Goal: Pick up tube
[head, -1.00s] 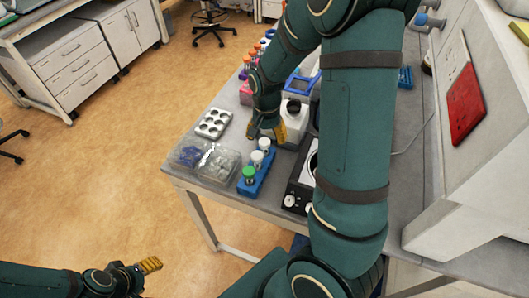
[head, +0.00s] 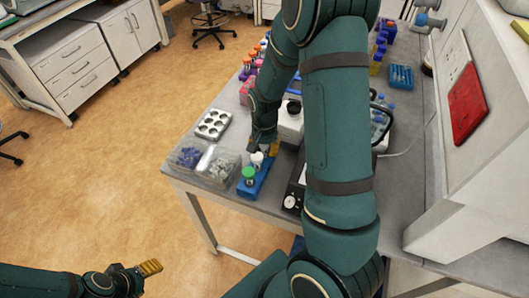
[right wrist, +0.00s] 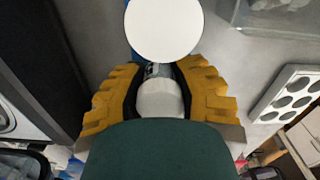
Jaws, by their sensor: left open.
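A blue rack (head: 262,183) on the near part of the bench holds a green-capped tube (head: 249,173) and a white-capped tube (head: 257,158). My right gripper (head: 265,147) is lowered at the rack's far end, over the place of another white-capped tube. In the right wrist view that tube (right wrist: 160,98) stands between the yellow fingers; whether they press on it is unclear. A large white cap (right wrist: 163,28) shows just beyond the fingertips. My left gripper (head: 150,268) is open and empty, over the floor at the lower left.
Clear boxes with small blue and grey pieces (head: 217,165) stand left of the rack. A white plate with round wells (head: 213,124) lies behind them. A dark-topped device with a knob (head: 292,202) is close on the right. More tubes stand farther back.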

